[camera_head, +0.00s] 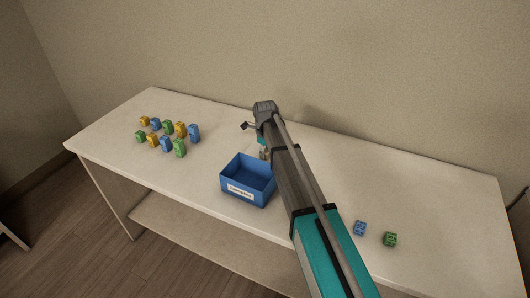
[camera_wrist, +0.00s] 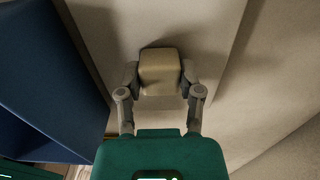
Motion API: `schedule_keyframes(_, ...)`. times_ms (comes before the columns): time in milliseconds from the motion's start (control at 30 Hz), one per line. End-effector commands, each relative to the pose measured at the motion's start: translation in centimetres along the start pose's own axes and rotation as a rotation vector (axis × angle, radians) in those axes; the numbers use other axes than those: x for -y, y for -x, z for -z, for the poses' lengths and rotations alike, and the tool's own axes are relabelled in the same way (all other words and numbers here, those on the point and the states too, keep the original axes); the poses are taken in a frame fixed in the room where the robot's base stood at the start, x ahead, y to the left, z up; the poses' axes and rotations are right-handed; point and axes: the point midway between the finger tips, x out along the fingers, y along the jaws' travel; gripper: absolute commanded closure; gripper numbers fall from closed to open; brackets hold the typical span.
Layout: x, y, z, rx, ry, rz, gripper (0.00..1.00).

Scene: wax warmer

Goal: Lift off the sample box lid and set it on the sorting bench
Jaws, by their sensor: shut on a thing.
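The blue sample box (camera_head: 247,182) stands open-topped on the sorting bench (camera_head: 110,130), with a white label on its front. Its inside looks empty, and its wall fills the left of the wrist view (camera_wrist: 45,75). My gripper (camera_wrist: 160,75) is shut on a small beige block (camera_wrist: 160,70), one finger on each side. It is beside and behind the box, on the wall side, low over the bench. I cannot tell whether the block belongs to a lid or whether it touches the bench. No separate lid is recognisable; my arm hides part of the bench.
Several yellow, blue and green blocks (camera_head: 166,143) stand in a group at the bench's left. A blue block (camera_head: 359,228) and a green block (camera_head: 390,239) lie at the right front. The wall (camera_head: 400,90) runs along the back edge. Bench between group and box is clear.

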Motion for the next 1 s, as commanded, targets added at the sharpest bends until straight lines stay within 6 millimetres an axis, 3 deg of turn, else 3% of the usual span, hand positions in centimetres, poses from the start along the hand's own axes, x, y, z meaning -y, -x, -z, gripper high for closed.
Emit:
schedule_keyframes(233,0.00,-0.02,0.00,0.000,0.000,0.000,1.00)
schedule_keyframes(267,0.00,-0.02,0.00,0.000,0.000,0.000,0.47)
schedule_keyframes(467,0.00,-0.02,0.00,0.000,0.000,0.000,0.13)
schedule_keyframes(1000,0.00,-0.03,0.00,0.000,0.000,0.000,0.13)
